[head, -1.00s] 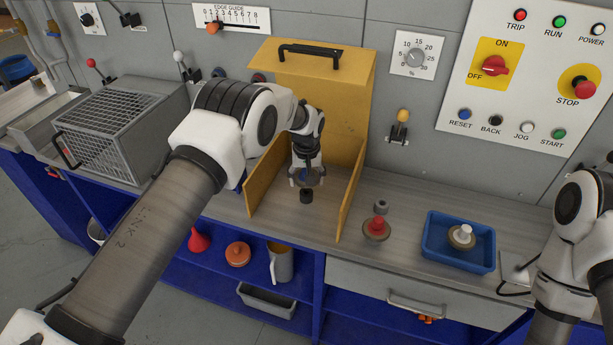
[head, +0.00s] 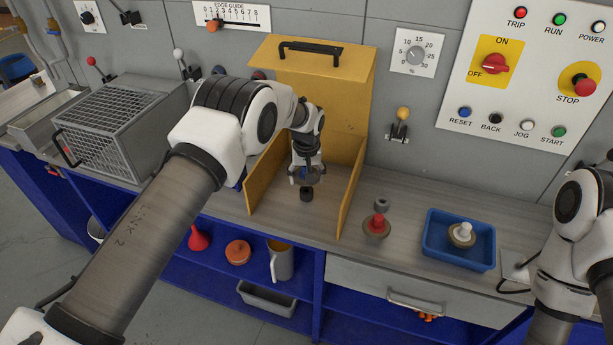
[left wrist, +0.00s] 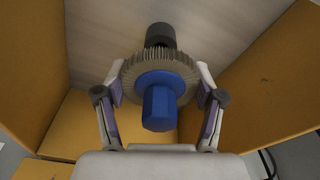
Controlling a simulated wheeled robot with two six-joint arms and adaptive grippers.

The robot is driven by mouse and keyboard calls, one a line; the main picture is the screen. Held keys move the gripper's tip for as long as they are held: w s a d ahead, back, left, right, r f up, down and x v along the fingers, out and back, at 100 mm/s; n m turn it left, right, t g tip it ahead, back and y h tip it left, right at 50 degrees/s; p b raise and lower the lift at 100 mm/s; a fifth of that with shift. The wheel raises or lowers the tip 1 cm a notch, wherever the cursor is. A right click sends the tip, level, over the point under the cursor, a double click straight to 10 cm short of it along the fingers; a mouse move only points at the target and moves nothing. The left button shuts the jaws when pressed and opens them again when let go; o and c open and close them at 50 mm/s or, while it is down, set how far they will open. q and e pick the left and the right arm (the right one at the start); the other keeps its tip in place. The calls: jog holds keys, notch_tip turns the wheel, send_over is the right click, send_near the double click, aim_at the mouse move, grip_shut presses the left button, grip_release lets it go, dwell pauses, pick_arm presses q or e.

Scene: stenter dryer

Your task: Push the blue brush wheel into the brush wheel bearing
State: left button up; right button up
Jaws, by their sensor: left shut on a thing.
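The blue brush wheel (left wrist: 158,105) has a blue hub and a grey bristled ring. My left gripper (left wrist: 160,82) is shut on it, with a finger at each side of the ring. In the head view the wheel (head: 304,173) is partly hidden by my left gripper (head: 306,174), which points down inside the yellow guard. The dark, round brush wheel bearing (head: 307,194) shows just below the wheel. In the left wrist view the bearing (left wrist: 160,37) shows beyond the ring, partly covered by it. I cannot tell whether they touch. My right gripper is out of view.
Yellow guard walls (head: 352,188) stand close on both sides and behind my left gripper. To the right are a red-hubbed wheel (head: 376,224), a small grey ring (head: 381,203) and a blue tray (head: 432,250) holding a white-hubbed wheel (head: 462,235). A mesh cage (head: 105,125) stands left.

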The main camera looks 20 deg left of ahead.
aim_at(306, 169)
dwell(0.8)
pick_arm(q)
jog(key=shift+f+b, duration=1.7)
jog(key=shift+f, duration=0.3)
jog(key=o, duration=1.2)
jog(key=r, duration=0.5)
jog(key=s+r, duration=0.1)
jog(key=r, duration=0.1)
jog(key=shift+d+r, duration=0.2)
jog(key=shift+r, duration=0.1)
